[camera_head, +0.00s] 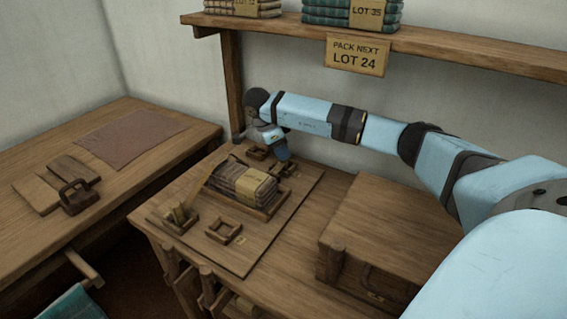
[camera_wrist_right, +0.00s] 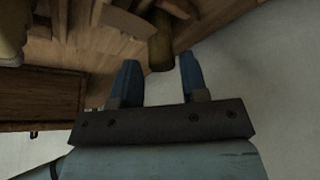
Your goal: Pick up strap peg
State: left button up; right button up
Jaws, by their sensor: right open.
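My right gripper (camera_head: 280,152) reaches down at the back of the work board, behind a strapped cloth bundle (camera_head: 236,180). In the right wrist view its two blue fingers (camera_wrist_right: 160,75) are apart. A dark olive peg-like piece (camera_wrist_right: 160,50) shows in the gap between the fingertips; I cannot tell whether they touch it. In the head view the arm partly hides that spot. My left gripper is not in view.
An empty square frame (camera_head: 224,231) lies on the board (camera_head: 160,222). A wooden box (camera_head: 390,225) stands to the right, under my arm. A shelf (camera_head: 450,45) with folded cloth runs above. A side table (camera_head: 125,110) at left holds a brown mat and a block with a handle.

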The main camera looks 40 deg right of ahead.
jog(key=x, duration=0.3)
jog(key=shift+d+f+b, duration=0.25)
jog(key=shift+f+b, duration=0.1)
jog(key=c, duration=0.7)
jog(key=shift+o, duration=0.2)
jog(key=shift+r, duration=0.15)
